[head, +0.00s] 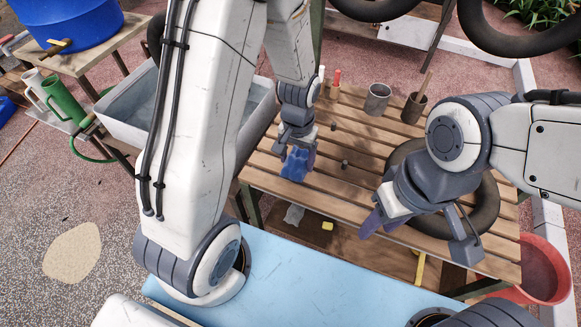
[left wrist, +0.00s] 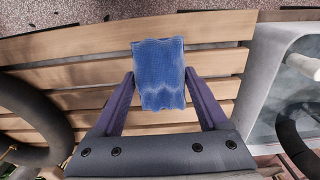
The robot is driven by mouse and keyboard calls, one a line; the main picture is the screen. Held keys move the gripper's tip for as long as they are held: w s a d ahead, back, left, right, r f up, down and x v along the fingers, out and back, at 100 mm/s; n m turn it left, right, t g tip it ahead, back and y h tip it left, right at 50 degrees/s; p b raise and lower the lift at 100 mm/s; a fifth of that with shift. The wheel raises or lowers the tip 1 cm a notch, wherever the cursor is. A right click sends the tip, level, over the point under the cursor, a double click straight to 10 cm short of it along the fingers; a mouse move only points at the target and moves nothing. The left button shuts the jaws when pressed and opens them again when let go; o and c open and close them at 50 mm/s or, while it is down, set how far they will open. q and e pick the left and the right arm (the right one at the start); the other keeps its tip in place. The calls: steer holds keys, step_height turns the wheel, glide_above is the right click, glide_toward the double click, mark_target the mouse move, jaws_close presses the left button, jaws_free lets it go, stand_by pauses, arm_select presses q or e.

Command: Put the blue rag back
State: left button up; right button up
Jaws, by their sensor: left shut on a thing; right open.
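The blue rag (head: 296,164) is in my left gripper (head: 297,160), over the left part of the slatted wooden table (head: 345,200). In the left wrist view the blue rag (left wrist: 158,75) sits between the two fingers of my left gripper (left wrist: 160,85), with table slats behind it. I cannot tell whether the rag touches the slats. My right gripper (head: 415,232) is open and empty, above the front right of the table near a black tire (head: 487,205).
A grey metal cup (head: 377,98) and a brown pot with a brush (head: 412,108) stand at the table's back. Small dark pieces lie mid-table. A grey water basin (head: 125,125) is left. A red tub (head: 545,270) stands right. A yellow block (head: 327,226) lies below the table's front.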

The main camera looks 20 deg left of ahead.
mark_target(291, 156)
arm_select(q)
steer(key=shift+a+f, duration=0.5)
steer(key=shift+a, duration=0.35)
steer(key=shift+f, duration=2.05)
steer(key=shift+f, duration=0.1)
steer(key=o, duration=1.5)
step_height(291, 156, up, 12)
steer(key=shift+r, duration=0.1)
steer(key=shift+m, duration=0.6)
steer(key=s+d+r, duration=0.2)
steer(key=d, duration=0.1)
steer(key=shift+d+r, duration=0.3)
steer(key=s+d+r+m, duration=0.2)
steer(key=s+d, duration=0.1)
steer(key=s, duration=0.2)
steer(key=s+d+r+m, duration=0.2)
steer(key=s+d, duration=0.1)
steer(key=s, duration=0.2)
steer(key=s+d+r+m+h, duration=0.1)
steer(key=s+d+r, duration=0.1)
steer(key=s, duration=0.4)
steer(key=shift+d+r+m, duration=0.4)
steer(key=shift+r, duration=0.1)
